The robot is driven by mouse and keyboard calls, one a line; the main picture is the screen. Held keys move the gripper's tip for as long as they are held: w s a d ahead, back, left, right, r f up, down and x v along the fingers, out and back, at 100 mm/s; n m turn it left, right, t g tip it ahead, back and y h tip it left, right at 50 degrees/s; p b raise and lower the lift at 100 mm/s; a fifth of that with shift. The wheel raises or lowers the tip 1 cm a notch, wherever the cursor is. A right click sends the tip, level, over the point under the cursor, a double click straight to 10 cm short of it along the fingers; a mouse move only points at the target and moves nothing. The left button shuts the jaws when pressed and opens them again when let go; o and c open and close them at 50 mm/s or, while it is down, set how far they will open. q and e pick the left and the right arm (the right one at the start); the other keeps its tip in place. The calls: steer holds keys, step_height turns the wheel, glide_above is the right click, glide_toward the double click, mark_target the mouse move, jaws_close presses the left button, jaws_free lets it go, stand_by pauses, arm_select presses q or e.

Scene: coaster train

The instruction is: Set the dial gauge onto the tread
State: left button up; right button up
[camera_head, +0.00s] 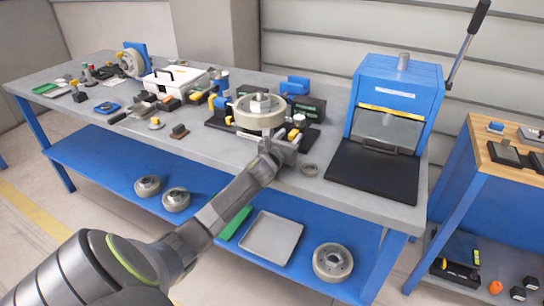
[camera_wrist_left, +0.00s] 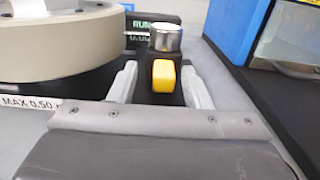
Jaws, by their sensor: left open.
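A pale wheel with a wide tread (camera_head: 257,122) lies on a dark fixture with a metal hub on top. Its tread (camera_wrist_left: 60,48) fills the upper left of the left wrist view. What looks like the dial gauge (camera_head: 299,120), a dark body with a silver round top, stands just right of the wheel. In the left wrist view this gauge (camera_wrist_left: 165,38) has a yellow block on its near face. My left gripper (camera_head: 287,140) is open, its fingers on either side of the yellow block; contact cannot be told. My right gripper is out of view.
A blue press (camera_head: 398,85) with a black base plate and a long lever stands to the right. A dark readout box (camera_wrist_left: 150,28) is behind the gauge. Tools and a white box (camera_head: 172,80) crowd the left.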

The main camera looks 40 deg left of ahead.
arm_select(q)
steer(key=v, duration=1.5)
steer(key=shift+s, duration=0.45)
